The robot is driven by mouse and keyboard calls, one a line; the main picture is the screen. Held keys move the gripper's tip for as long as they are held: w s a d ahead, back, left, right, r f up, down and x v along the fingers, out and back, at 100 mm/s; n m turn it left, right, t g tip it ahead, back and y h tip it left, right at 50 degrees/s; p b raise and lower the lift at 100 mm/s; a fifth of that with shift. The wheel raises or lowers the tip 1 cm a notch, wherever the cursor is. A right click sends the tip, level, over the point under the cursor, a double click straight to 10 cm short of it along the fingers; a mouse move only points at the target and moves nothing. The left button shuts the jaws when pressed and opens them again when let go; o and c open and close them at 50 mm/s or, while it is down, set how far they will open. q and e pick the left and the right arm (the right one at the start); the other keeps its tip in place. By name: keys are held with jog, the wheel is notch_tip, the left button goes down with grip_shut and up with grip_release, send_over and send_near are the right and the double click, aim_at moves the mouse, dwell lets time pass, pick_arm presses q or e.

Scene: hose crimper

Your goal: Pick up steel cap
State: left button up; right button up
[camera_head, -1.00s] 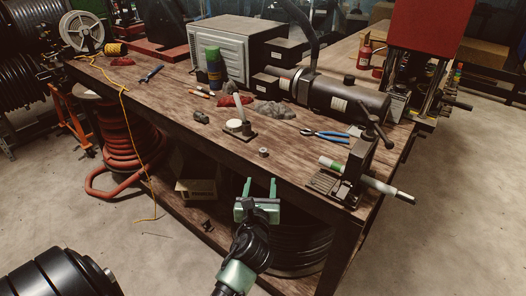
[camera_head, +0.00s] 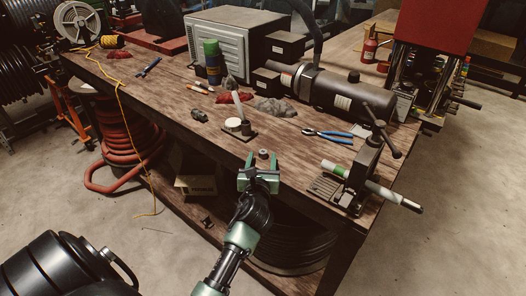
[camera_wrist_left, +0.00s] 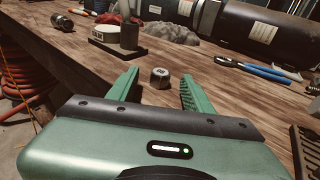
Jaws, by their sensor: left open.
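The steel cap (camera_head: 263,154) is a small grey cylinder on the wooden workbench (camera_head: 180,118), near its front edge. In the left wrist view the cap (camera_wrist_left: 160,77) stands upright a little beyond the gap between the fingertips, roughly centred. My left gripper (camera_head: 262,161) is open and empty at the bench's front edge, with its green fingers pointing at the cap. In the left wrist view the left gripper's fingers (camera_wrist_left: 158,85) lie on either side of the gap, apart from the cap. My right gripper is not in view.
Blue-handled pliers (camera_head: 327,134) lie right of the cap. A vise (camera_head: 360,175) holding a green and white tube stands at the right corner. A small stand with a white roll (camera_head: 234,126) is behind the cap. A dark fitting (camera_head: 199,115) lies further left.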

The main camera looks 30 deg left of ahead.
pick_arm(q)
jog(key=shift+x, duration=0.9)
jog(key=shift+d, duration=0.1)
grip_shut()
